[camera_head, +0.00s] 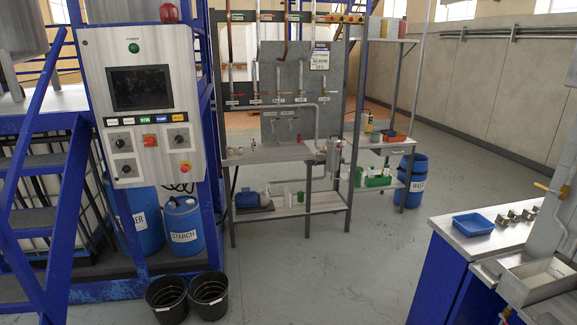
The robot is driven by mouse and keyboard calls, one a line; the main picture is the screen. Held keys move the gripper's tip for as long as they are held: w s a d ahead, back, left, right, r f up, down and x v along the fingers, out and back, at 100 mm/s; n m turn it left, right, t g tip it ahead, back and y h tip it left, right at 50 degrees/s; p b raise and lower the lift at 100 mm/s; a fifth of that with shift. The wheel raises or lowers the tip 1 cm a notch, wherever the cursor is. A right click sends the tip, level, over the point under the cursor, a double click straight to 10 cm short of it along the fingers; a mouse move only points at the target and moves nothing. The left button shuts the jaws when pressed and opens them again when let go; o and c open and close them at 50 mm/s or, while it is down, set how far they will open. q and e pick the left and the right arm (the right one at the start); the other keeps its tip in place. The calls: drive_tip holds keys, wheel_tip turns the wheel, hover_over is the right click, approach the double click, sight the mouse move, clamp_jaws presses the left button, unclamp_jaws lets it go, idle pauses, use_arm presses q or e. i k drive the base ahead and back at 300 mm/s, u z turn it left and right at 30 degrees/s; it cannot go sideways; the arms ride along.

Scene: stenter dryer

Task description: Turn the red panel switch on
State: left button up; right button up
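The control panel (93,75) is a grey upright cabinet at the left, with a dark screen (139,88). A small red switch (149,141) sits at the middle of the panel below the screen, between black rotary knobs. Whether it is on or off is too small to tell. A red round button on a yellow base (185,167) sits lower right of it. A green button (134,48) is above the screen. Neither of my grippers shows in the head view, and nothing touches the panel.
Blue stairs (40,190) stand left of the panel. Two black buckets (208,296) stand on the floor below it, near blue drums (183,226). A workbench (270,153) stands behind at the centre. A blue-sided counter (450,285) is at the right. The central floor is clear.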

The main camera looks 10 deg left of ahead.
sight(149, 141)
drive_tip(key=u, duration=0.75)
drive_tip(key=i, duration=1.8)
drive_tip(key=u, duration=1.1)
